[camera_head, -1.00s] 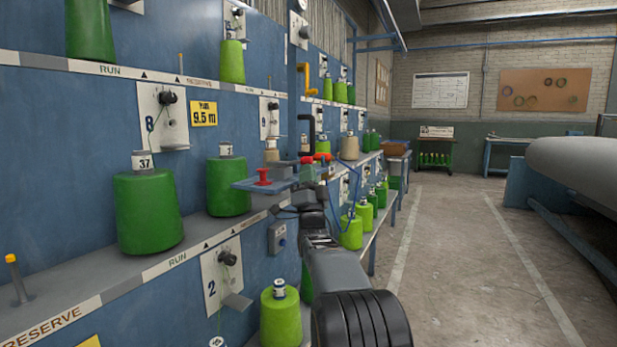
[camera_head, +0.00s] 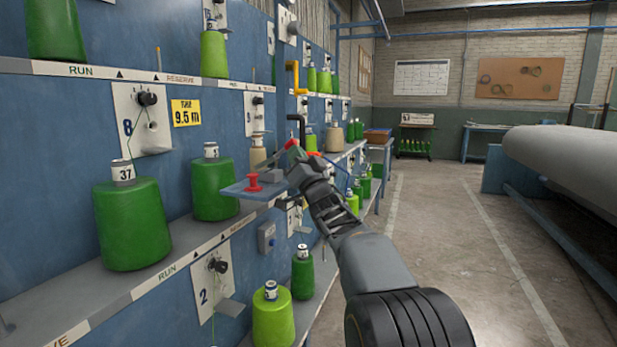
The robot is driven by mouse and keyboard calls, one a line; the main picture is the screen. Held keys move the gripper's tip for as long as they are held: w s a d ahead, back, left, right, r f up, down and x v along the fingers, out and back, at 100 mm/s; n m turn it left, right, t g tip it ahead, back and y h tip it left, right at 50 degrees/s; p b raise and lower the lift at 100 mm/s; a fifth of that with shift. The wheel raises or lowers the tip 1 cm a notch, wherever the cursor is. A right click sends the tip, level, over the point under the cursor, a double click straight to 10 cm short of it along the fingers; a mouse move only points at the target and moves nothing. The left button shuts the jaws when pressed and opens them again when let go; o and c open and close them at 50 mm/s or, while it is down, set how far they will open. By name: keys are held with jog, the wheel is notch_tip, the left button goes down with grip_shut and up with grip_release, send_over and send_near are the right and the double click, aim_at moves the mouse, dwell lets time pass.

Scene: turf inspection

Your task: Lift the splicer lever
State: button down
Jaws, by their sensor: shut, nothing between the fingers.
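The splicer sits on a small blue tray (camera_head: 236,190) that sticks out from the blue rack. A red knob (camera_head: 253,181) stands on the tray, with a small grey block (camera_head: 276,175) beside it. A red-tipped lever (camera_head: 291,144) slants up to the right above the block. My gripper (camera_head: 300,170) is at the right end of the tray, just below the lever's red tip. It is shut and empty. Its fingertips are small and dark here, and I cannot tell whether they touch the lever. My gripper and wrist hide the tray's right end.
Green yarn cones (camera_head: 131,226) stand on the rack shelves left of the tray, with lighter green cones (camera_head: 273,318) below. A black crank-shaped bracket (camera_head: 298,130) and a yellow one (camera_head: 292,75) project from the rack behind. The floor aisle (camera_head: 430,240) to the right is clear.

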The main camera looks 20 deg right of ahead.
jog(key=shift+f, duration=0.1)
dwell(0.3)
jog(key=b+v, duration=0.3)
jog(key=v, duration=1.1)
jog(key=shift+f, duration=0.1)
